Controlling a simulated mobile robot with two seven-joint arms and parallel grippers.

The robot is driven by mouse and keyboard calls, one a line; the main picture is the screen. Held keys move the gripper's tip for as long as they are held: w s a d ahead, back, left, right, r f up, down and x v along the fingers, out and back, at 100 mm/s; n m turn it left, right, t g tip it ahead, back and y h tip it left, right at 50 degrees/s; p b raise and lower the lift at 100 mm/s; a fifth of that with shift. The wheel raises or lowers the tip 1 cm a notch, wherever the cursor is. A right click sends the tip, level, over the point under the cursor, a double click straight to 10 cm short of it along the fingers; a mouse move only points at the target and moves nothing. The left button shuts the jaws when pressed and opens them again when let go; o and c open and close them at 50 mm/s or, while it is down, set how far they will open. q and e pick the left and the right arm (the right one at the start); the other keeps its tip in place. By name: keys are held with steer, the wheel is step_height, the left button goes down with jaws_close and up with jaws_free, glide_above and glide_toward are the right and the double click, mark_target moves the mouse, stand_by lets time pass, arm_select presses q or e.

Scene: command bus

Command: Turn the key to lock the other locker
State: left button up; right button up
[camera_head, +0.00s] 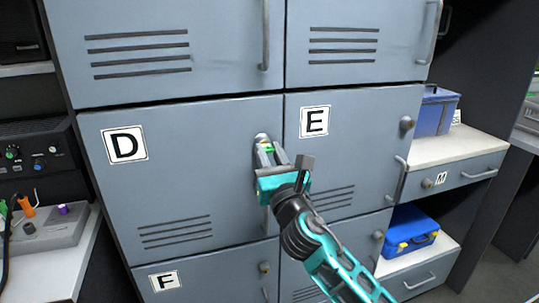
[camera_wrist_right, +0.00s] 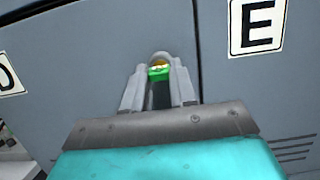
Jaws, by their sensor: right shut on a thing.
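Locker D (camera_head: 190,190) and locker E (camera_head: 350,130) are grey-blue doors side by side, both closed. My right gripper (camera_head: 266,150) is at the upper right edge of locker D's door, over its lock. It is shut on a key (camera_wrist_right: 158,73), of which a green part and a yellowish part show between the fingers in the right wrist view. The key appears to be at the lock (camera_head: 261,138), mostly hidden behind the fingers; its turn angle cannot be told. Locker E's lock (camera_head: 407,123) is at its upper right, with no key visible. My left gripper is not in view.
Locker F (camera_head: 200,280) is below D, with its own lock (camera_head: 264,268). Door handles (camera_head: 400,178) stick out near the lock sides. Blue boxes (camera_head: 412,232) stand on shelves at right. A bench with equipment (camera_head: 45,235) is at left.

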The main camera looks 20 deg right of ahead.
steer(key=shift+c, duration=0.7)
steer(key=n+y+p, duration=0.1)
steer(key=n, duration=0.1)
steer(key=n+p, duration=0.2)
steer(key=shift+d+r+n+y, duration=0.1)
steer(key=shift+n+y, duration=0.2)
steer(key=shift+y, duration=0.1)
